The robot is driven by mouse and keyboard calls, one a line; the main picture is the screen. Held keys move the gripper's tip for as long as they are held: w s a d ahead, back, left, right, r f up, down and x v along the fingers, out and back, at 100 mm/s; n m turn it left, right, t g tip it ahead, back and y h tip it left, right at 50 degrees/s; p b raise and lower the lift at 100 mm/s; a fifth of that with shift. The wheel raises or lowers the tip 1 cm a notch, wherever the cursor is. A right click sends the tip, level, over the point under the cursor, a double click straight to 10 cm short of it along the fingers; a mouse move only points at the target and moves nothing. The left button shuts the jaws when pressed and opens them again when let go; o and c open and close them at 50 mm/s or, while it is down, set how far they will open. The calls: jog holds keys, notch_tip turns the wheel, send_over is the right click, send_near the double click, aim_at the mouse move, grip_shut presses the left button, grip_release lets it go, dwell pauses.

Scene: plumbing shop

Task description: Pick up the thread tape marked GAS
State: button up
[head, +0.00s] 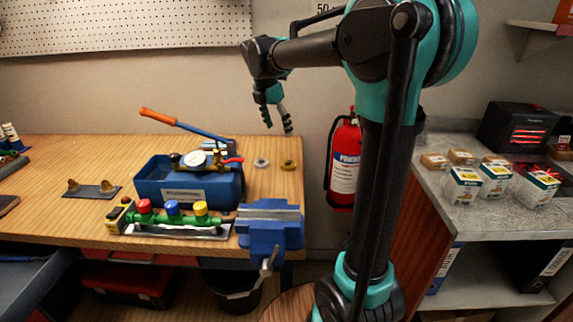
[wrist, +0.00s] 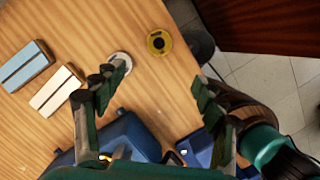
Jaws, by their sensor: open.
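Two small tape rolls lie flat near the right end of the wooden bench. One is yellow (head: 288,166), and it also shows in the wrist view (wrist: 151,44) near the top middle. The other is pale grey-white (head: 261,163); in the wrist view (wrist: 121,57) my left finger partly covers it. No lettering is readable on either roll, so I cannot read GAS. My gripper (head: 279,129) is open and empty, above the bench over the rolls. In the wrist view my gripper (wrist: 157,79) has its fingers spread, with the yellow roll beyond the gap between them.
A blue bin (head: 190,186) with a pressure gauge (head: 194,159) stands left of the rolls. A blue vise (head: 270,228) sits at the bench's front right corner. A blue block (wrist: 25,66) and a cream block (wrist: 57,91) lie nearby. The bench's right edge is close to the yellow roll.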

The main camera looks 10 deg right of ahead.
aim_at(288, 164)
jog(key=x, duration=1.5)
jog(key=shift+w+f, duration=0.1)
jog(key=shift+f, duration=0.2)
jog(key=shift+c, duration=0.5)
jog(key=c, duration=0.8)
jog(key=shift+c, duration=0.2)
jog(key=shift+r, duration=0.15)
